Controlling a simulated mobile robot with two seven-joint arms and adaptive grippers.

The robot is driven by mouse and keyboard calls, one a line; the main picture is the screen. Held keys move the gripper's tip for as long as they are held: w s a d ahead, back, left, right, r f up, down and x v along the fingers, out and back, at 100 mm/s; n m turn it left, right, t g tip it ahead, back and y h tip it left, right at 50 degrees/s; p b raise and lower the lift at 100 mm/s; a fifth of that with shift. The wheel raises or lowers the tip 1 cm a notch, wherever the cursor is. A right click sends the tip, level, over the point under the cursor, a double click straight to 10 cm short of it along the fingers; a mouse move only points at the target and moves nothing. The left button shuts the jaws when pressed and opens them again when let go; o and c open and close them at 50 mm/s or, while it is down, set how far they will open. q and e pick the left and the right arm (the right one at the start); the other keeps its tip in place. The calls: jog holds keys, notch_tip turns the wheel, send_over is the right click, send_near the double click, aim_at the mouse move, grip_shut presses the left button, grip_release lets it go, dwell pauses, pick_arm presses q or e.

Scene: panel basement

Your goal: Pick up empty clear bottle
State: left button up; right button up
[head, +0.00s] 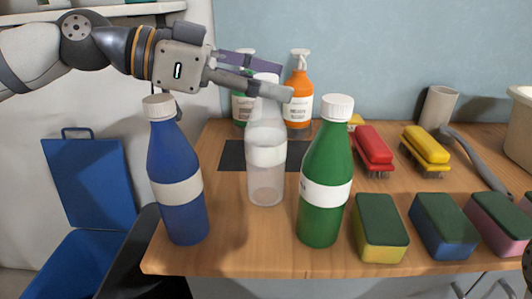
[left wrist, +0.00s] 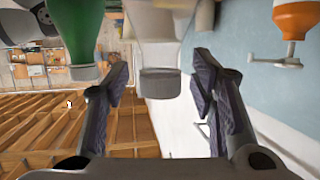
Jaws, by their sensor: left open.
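The clear bottle (head: 266,180) stands upright on the wooden table between a blue bottle (head: 178,190) and a green bottle (head: 325,190). It has a pale label band and looks empty. My left gripper (head: 274,80) comes in from the left at the height of its cap and covers part of its top. In the left wrist view the gripper (left wrist: 160,66) is open, and the clear bottle's neck and cap (left wrist: 159,82) show between the spread fingers. I see no finger clearly touching it. My right gripper is not clearly in view.
Orange (head: 299,95) and green pump bottles stand behind, near the wall. Red (head: 372,148) and yellow (head: 426,147) brushes lie to the right. Several sponges (head: 380,222) line the front right edge. A dark mat (head: 232,155) lies behind the clear bottle.

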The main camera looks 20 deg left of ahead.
pick_arm(q)
jog(key=c, duration=1)
